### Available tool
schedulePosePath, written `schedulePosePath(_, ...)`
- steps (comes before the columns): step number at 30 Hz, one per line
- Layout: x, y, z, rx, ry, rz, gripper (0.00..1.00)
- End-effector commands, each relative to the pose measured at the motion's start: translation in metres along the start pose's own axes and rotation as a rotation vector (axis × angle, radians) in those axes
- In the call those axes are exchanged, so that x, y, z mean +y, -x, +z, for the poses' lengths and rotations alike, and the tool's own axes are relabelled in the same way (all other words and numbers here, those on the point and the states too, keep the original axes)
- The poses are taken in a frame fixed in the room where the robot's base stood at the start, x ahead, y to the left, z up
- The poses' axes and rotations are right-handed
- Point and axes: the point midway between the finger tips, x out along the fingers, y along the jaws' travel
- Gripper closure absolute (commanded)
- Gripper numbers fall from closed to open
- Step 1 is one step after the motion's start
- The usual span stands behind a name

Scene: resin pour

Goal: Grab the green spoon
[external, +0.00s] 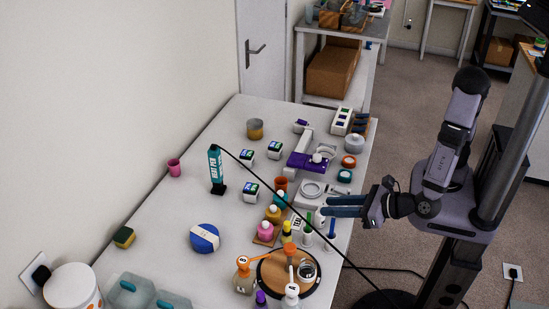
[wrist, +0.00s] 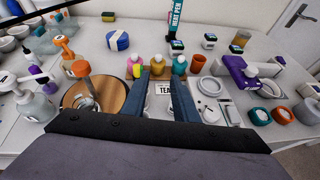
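My gripper (external: 323,206) is over the right edge of the white table, its two blue fingers pointing left. In the wrist view my gripper (wrist: 162,77) is open, with a clear gap between the fingers and nothing held. I cannot clearly make out a green spoon. A slim upright item with a green top (external: 308,229) stands just below the fingers in the external view; it is too small to tell whether it is the spoon. A white label reading "TEA" (wrist: 165,88) shows between the fingers, partly cut off by the gripper.
Pink (external: 265,229) and yellow (external: 273,212) bottles stand left of the fingers. An orange-pump bottle (external: 243,275) and a round wooden board (external: 271,281) are nearer the front. A purple device (external: 308,163) stands farther back. The table's left-middle is mostly clear.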

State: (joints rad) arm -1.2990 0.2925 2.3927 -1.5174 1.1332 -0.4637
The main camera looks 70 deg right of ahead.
Motion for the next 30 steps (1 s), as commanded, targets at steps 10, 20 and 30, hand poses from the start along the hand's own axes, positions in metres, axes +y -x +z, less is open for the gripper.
schedulePosePath(10, 0.025, 0.007, -0.003, -0.02, 0.087, 0.108, 0.73)
schedulePosePath(20, 0.027, -0.013, -0.002, -0.019, 0.084, 0.106, 0.73)
schedulePosePath(30, 0.031, -0.038, 0.004, -0.018, 0.084, 0.101, 0.73)
